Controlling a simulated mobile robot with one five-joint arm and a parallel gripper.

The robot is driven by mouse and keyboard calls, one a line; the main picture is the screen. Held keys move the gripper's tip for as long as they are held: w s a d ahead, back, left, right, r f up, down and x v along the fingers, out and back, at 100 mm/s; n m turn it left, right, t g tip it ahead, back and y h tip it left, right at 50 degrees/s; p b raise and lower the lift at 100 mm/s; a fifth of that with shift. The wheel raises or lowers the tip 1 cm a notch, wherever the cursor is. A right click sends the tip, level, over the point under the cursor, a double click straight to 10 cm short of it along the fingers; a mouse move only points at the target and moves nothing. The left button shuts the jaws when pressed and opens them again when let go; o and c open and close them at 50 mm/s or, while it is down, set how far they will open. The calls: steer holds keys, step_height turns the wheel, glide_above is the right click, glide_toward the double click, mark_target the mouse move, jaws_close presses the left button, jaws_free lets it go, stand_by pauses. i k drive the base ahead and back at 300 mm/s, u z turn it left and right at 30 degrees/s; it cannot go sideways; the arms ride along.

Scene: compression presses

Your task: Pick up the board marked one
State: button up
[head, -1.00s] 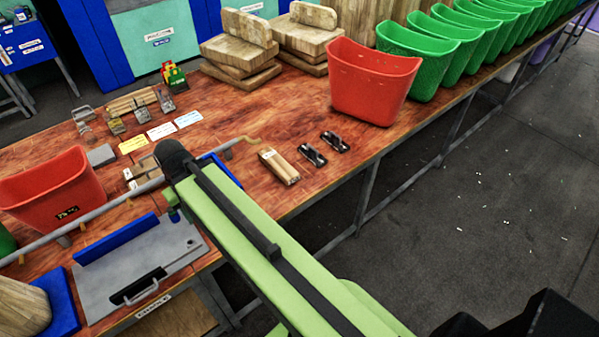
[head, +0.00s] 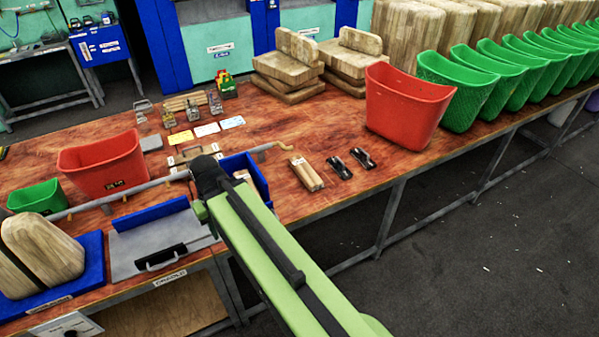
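Several thick wooden boards show, but I cannot read a mark "one" on any of them. Two boards (head: 45,250) lean on a blue tray (head: 92,262) at the lower left. A stack of boards (head: 287,68) lies at the back of the table, with a second stack (head: 345,58) to its right. More boards (head: 445,28) stand upright in a row behind the bins. My green and black arm reaches up from the bottom, and my gripper is hidden beyond its far end.
The red-brown table (head: 300,120) also holds a red bin (head: 403,105), several green bins (head: 470,88), a second red bin (head: 103,167), a small wooden block (head: 306,173) and two black tools. A grey pipe crosses the left side. Open floor (head: 500,245) lies at right.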

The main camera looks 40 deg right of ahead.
mark_target(309, 177)
steer(key=i, duration=0.85)
steer(key=z, duration=0.05)
